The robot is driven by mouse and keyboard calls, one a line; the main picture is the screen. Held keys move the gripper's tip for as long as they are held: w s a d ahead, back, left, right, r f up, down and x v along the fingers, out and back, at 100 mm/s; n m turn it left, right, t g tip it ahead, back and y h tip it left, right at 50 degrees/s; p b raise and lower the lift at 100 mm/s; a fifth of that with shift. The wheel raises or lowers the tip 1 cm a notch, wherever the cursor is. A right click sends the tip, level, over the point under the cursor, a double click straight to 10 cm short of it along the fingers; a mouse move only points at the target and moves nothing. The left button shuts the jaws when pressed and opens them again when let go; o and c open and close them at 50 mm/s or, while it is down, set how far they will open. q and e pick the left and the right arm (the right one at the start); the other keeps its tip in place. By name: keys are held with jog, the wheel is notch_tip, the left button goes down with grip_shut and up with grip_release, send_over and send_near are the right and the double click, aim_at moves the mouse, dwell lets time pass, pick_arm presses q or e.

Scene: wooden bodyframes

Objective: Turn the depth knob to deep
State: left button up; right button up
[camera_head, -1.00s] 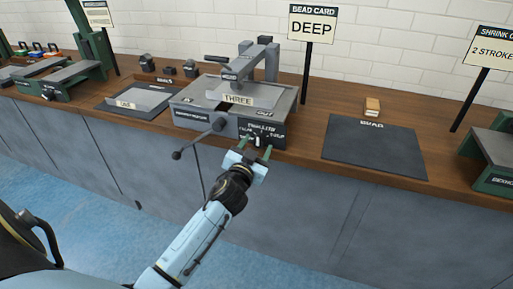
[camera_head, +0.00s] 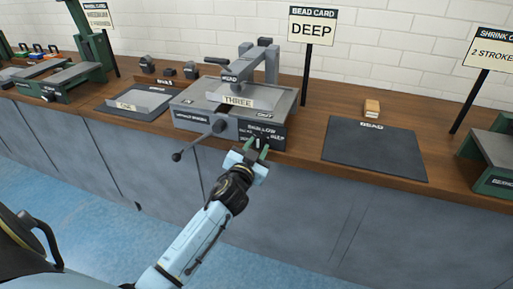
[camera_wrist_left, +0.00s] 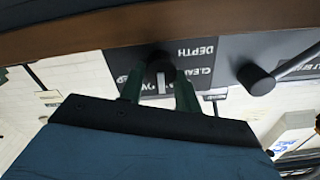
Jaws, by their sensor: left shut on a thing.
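The bead machine (camera_head: 205,102) is a grey bench unit with a card reading THREE on top. A black panel (camera_head: 275,130) on its front right carries the depth knob, and the wrist view shows the word DEPTH upside down on it. The dark round depth knob (camera_wrist_left: 160,66) has a pale pointer mark. My left gripper (camera_head: 257,147) reaches the panel from the front, its green fingers shut on the knob from both sides. The fingers cover part of the panel lettering, so I cannot tell which setting the pointer marks. My right gripper is not in view.
A lever with a ball end (camera_head: 177,156) sticks out left of the panel. A dark mat (camera_head: 375,155) lies to the right, with a small wooden block (camera_head: 372,107) behind it.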

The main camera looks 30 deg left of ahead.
pick_arm(q)
jog(key=shift+m, duration=0.9)
jog(key=m+p, duration=0.1)
jog(key=m, duration=0.1)
jog(key=shift+m, duration=0.3)
jog(key=m, duration=0.2)
jog(key=shift+d+m, duration=0.1)
jog(key=shift+m, duration=0.3)
jog(key=shift+f+m, duration=0.1)
jog(key=shift+m, duration=0.6)
jog(key=shift+m+p, duration=0.35)
jog(key=shift+m, duration=1.15)
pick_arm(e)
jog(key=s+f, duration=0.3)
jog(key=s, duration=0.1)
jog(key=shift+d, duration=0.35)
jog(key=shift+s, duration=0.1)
pick_arm(q)
jog(key=o, duration=1)
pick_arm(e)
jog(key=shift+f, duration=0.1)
